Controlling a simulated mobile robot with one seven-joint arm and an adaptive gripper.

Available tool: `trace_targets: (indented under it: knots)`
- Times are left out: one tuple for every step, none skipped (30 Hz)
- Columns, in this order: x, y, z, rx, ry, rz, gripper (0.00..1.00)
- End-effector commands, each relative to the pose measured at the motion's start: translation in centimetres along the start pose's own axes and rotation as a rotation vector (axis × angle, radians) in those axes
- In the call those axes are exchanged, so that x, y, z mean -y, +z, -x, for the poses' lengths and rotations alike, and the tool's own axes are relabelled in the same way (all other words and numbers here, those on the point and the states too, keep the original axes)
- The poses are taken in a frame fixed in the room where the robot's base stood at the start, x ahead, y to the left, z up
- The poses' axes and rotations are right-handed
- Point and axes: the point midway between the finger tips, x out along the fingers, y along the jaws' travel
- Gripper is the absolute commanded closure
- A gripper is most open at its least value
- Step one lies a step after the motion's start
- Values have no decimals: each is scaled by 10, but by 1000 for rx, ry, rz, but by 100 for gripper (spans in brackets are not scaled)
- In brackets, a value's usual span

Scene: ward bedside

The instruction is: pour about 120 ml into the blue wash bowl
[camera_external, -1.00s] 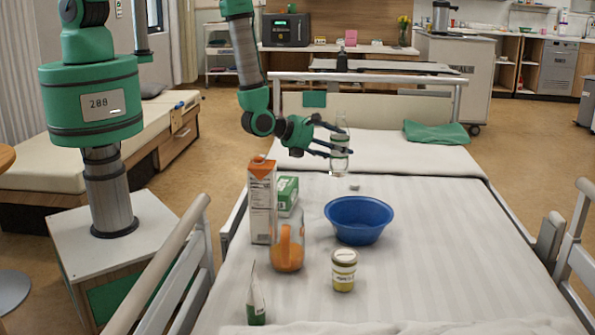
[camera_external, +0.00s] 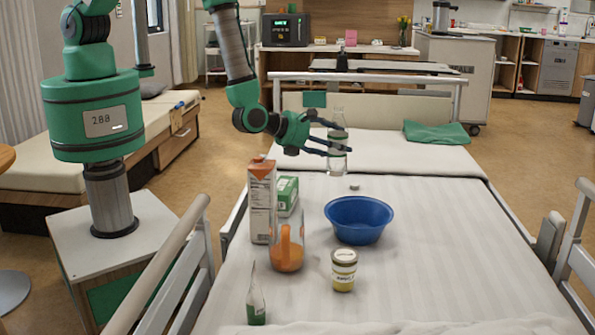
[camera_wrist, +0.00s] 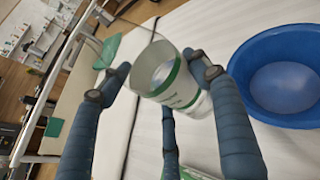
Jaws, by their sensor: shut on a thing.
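The blue wash bowl (camera_external: 358,220) stands on the bed, below and slightly right of my gripper in the outside view. It also shows at the right of the wrist view (camera_wrist: 285,75), and its inside looks empty. My gripper (camera_external: 335,144) is shut on a clear bottle (camera_external: 337,162) with a green-banded label. The bottle is held upright above the bed, behind the bowl and apart from it. In the wrist view the fingers (camera_wrist: 165,85) close around the bottle (camera_wrist: 178,92). I cannot tell the liquid level in it.
A carton (camera_external: 262,200), a green-and-white box (camera_external: 287,195), a pitcher with orange contents (camera_external: 287,250), a jar (camera_external: 344,270) and a small pouch (camera_external: 256,300) stand left of and before the bowl. A small cap-like object (camera_external: 355,187) lies behind it. The bed's right side is clear.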

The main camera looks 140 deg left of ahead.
Motion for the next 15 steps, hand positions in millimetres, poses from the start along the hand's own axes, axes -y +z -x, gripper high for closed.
trace_targets:
  knots:
    - [7,-1,5,3,-3,3,73]
    - [10,-1,8,2,-3,3,73]
    - [14,0,12,2,-4,3,73]
    - [17,0,15,2,-4,3,73]
    - [19,0,18,1,-4,4,73]
    - [21,1,22,0,-4,4,73]
    - [23,1,24,0,-4,4,73]
    - [25,2,27,0,-4,4,73]
    - [27,2,30,-1,-4,5,73]
    - [28,2,32,-2,-4,5,73]
    - [30,2,34,-3,-5,5,73]
    - [31,2,36,-3,-5,5,73]
    - [32,3,37,-3,-5,6,73]
    - [32,3,38,-3,-5,6,73]
    - [33,4,39,-4,-5,7,73]
